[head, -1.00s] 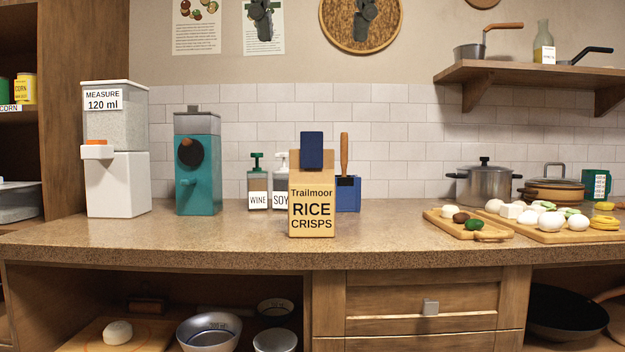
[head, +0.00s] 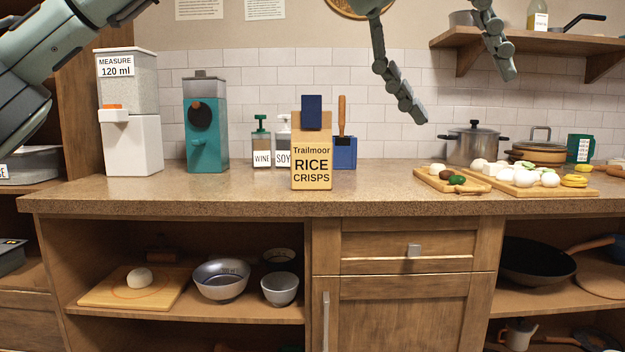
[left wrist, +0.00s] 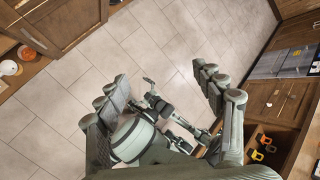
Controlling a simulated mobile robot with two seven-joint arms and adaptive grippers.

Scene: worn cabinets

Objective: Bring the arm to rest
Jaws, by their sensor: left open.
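My left arm comes in at the top left of the head view and runs out over the top edge. My left gripper (head: 458,88) hangs down from the top edge, right of centre. Its grey jointed fingers are spread wide apart, with only wall and shelf showing between them. It is raised above the counter and touches nothing that I can see. In the left wrist view the open fingers (left wrist: 166,88) frame the tiled floor and parts of my own body. I cannot make out my right gripper in either view.
The counter (head: 400,205) holds a Rice Crisps box (head: 311,160), a white dispenser (head: 132,145), a teal machine (head: 207,125), a pot (head: 474,148) and food on boards. A wall shelf (head: 530,40) lies behind the fingers at right. The floor (left wrist: 60,115) has open room.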

